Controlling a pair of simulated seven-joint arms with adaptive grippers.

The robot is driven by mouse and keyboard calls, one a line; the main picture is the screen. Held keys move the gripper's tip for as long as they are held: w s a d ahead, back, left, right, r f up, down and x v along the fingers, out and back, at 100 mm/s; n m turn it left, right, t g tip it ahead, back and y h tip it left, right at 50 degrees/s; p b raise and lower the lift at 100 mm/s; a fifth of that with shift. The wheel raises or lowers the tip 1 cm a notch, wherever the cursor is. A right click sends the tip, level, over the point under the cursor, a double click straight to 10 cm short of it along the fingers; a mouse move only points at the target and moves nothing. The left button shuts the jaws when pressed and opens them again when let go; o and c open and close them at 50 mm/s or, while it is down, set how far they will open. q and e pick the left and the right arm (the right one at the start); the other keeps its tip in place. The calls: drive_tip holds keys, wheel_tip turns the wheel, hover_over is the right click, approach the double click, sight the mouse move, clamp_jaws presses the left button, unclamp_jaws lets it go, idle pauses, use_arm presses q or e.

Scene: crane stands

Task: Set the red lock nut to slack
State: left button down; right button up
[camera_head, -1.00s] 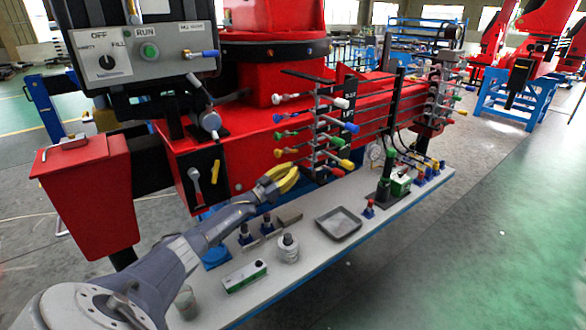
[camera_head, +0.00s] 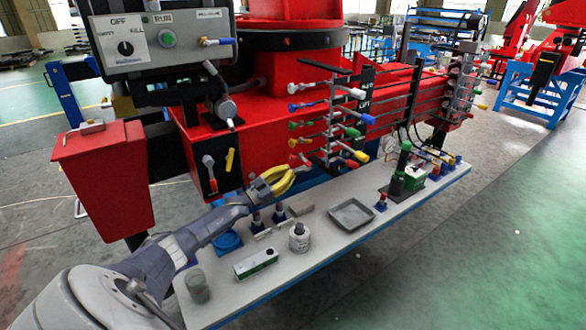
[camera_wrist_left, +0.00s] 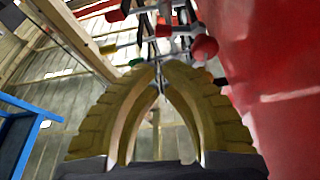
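A lever stand (camera_head: 331,125) carries colored knobs on both sides, in front of the red machine beam. A red knob (camera_head: 349,163) is at its lower right. A red round knob (camera_wrist_left: 205,47) shows beyond the fingers in the left wrist view. I cannot tell which red part is the lock nut, or its setting. My left gripper (camera_head: 301,169) has yellow fingers and is just below and left of the lever stand, above the bench. In the wrist view its fingertips (camera_wrist_left: 160,75) come together, with nothing seen between them. My right gripper is not in view.
A control box (camera_head: 165,40) and a red bin (camera_head: 105,180) stand left. Floor at right is clear.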

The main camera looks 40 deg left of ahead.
use_arm(q)
drive_tip(key=shift+v, duration=0.9)
